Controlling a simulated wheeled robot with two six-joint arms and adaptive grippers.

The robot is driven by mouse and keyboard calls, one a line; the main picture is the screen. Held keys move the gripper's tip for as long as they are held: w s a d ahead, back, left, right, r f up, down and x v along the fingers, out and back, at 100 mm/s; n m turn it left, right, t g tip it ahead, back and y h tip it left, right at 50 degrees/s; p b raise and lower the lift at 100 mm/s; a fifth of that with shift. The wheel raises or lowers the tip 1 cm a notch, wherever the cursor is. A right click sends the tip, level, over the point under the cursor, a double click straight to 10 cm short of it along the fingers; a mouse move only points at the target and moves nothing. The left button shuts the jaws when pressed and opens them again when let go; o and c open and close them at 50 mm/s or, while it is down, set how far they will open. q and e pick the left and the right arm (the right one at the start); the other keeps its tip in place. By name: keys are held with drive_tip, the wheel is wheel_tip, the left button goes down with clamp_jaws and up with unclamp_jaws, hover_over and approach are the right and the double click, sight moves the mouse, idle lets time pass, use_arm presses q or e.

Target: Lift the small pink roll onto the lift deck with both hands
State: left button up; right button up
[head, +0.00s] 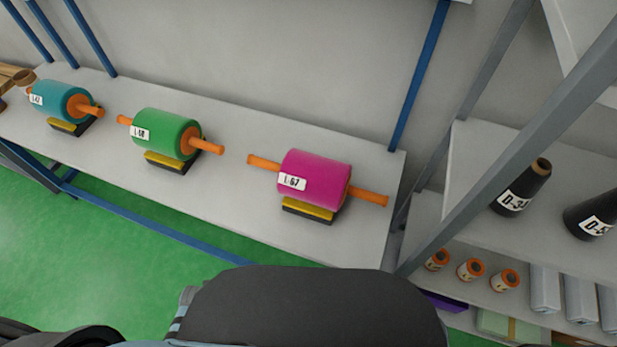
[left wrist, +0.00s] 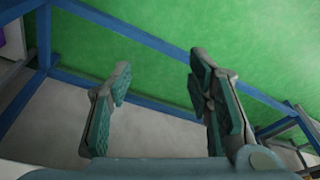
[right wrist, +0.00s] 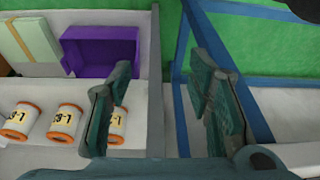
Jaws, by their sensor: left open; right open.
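The pink roll (head: 315,178), labelled L-67, lies on a black and yellow cradle (head: 310,209) near the right end of the long grey shelf (head: 232,205). Orange core ends stick out on both sides of it. No lift deck can be made out for certain. My left gripper (left wrist: 160,78) is open and empty in the left wrist view, over a blue-framed shelf and green floor. My right gripper (right wrist: 168,75) is open and empty in the right wrist view, near a shelf edge with small orange-ended rolls. Neither gripper shows in the head view.
A green roll (head: 166,134) and a teal roll (head: 62,101) lie on cradles further left. A grey rack post (head: 510,150) and a rack with black cones (head: 522,188) stand at right. A purple bin (right wrist: 103,52) shows in the right wrist view.

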use_arm(q)
drive_tip(key=w+d+r+n+t+b, duration=0.1)
drive_tip(key=w+r+n, duration=0.1)
drive_tip(key=w+r, duration=0.65)
use_arm(e)
drive_tip(key=w+a+r+m+t, duration=0.2)
drive_tip(key=w+r, duration=0.5)
drive_tip(key=r, duration=0.2)
use_arm(q)
drive_tip(key=n+t+h+b, duration=0.1)
drive_tip(key=n+t+h, duration=0.1)
drive_tip(key=n, duration=0.8)
approach(263, 163)
use_arm(e)
drive_tip(key=m+t+y, duration=0.2)
drive_tip(key=m+t, duration=0.3)
drive_tip(key=m, duration=1)
approach(370, 198)
use_arm(q)
drive_tip(key=x, duration=1.1)
drive_tip(key=shift+w+f, duration=0.1)
drive_tip(key=shift+f, duration=0.1)
use_arm(e)
drive_tip(key=shift+y, duration=0.3)
drive_tip(key=x, duration=1.1)
drive_tip(key=shift+w+d+f, duration=0.15)
drive_tip(key=shift+w, duration=0.05)
